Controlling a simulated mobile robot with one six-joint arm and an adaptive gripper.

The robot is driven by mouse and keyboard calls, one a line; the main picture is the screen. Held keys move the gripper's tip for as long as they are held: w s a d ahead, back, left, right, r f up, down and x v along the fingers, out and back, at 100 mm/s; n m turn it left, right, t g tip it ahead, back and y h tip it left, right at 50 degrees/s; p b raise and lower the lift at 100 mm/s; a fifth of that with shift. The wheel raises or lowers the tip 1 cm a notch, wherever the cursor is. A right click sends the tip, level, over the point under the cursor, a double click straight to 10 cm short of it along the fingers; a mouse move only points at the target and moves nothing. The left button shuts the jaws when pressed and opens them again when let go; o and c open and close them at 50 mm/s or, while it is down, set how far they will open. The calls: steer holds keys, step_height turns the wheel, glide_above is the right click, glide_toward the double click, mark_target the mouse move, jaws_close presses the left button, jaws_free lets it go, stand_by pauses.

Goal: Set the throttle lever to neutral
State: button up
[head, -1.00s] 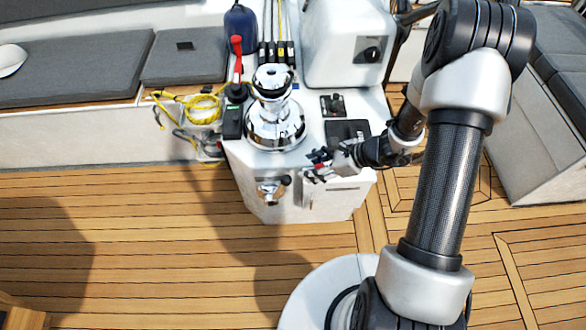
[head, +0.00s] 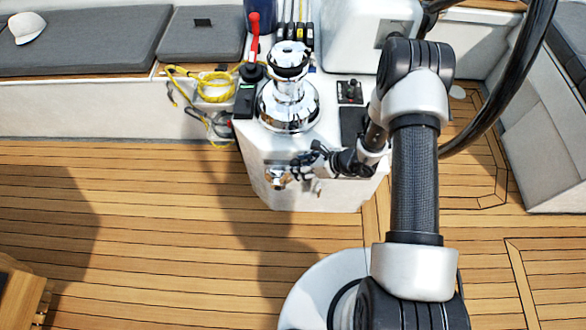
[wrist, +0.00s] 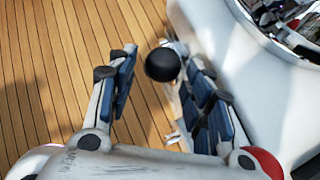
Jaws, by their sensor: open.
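The throttle lever (head: 277,177) is a chrome fitting on the front face of the white console, partly covered by my gripper in the head view. Its black ball knob (wrist: 163,64) shows in the wrist view. My gripper (wrist: 158,78) is open, with blue-padded fingers on either side of the knob's near side. The knob sits near the fingertips, closer to the right finger; I cannot tell whether they touch. In the head view, my gripper (head: 300,165) is at the console front, beside the lever. The lever's shaft is mostly hidden in the wrist view.
The white console (head: 330,195) carries a chrome winch (head: 289,100) and a red-handled lever (head: 254,32). A black steering wheel rim (head: 510,85) curves at the right. Yellow rope (head: 205,88) hangs by the left bench.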

mark_target(288, 174)
steer(key=shift+b+x, duration=0.45)
steer(key=shift+x, duration=1.7)
jaws_close()
